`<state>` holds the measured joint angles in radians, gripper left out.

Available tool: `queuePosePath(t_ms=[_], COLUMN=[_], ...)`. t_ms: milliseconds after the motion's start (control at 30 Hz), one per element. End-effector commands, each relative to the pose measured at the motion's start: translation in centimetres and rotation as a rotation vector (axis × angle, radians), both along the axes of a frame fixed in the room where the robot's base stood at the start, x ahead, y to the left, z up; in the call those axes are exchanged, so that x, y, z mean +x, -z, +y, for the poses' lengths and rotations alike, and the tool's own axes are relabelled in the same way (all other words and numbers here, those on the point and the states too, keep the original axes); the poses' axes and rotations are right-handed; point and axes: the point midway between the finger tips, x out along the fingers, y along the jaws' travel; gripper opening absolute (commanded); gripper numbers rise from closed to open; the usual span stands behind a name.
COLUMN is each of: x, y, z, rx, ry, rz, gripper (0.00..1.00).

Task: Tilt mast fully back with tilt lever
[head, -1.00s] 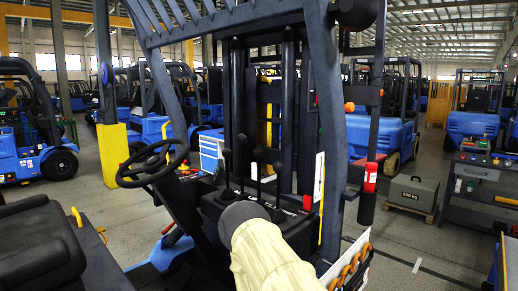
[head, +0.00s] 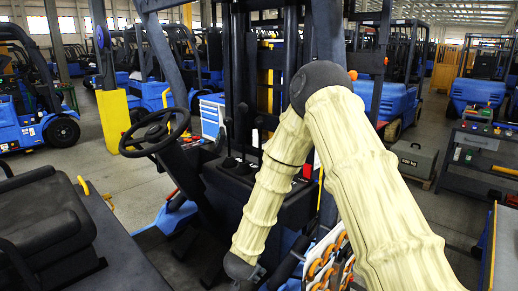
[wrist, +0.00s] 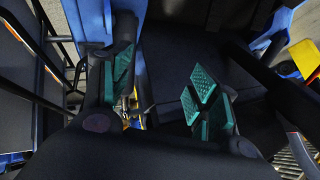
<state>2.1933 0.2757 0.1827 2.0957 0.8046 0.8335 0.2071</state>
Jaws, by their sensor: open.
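The forklift mast (head: 292,50) stands upright behind the cowl in the head view. Several black levers (head: 242,125) with dark knobs rise from the black cowl right of the steering wheel (head: 155,131). I cannot tell which is the tilt lever. In the head view my pale-sleeved arm bends high in front of the mast, then runs down to the lower middle, and my gripper is not clearly visible there. In the wrist view my gripper (wrist: 165,88) is open, its teal ridged pads wide apart. No lever is clearly seen between them.
A black seat (head: 50,235) is at lower left. A rack with orange rings (head: 325,265) stands near my forearm. A grey case (head: 412,160) and a tool cart (head: 480,165) stand at right. Other blue forklifts (head: 35,110) fill the background. Open floor lies left of the cowl.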

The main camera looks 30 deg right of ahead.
Motion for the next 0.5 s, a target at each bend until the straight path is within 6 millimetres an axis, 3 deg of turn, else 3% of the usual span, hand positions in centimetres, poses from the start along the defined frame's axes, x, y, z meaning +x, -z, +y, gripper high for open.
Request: queuePosePath(t_ms=[33,200,500], x=[1.9,6.6,11.7], y=[-2.9,-11.3,-27.5], z=[-0.7,-2.8,-6.1], rx=[0.024,0.121,0.369], ry=[0.065,0.297,0.695], rz=[-0.049,-0.196,-0.422], gripper=[0.61,0.61,0.61])
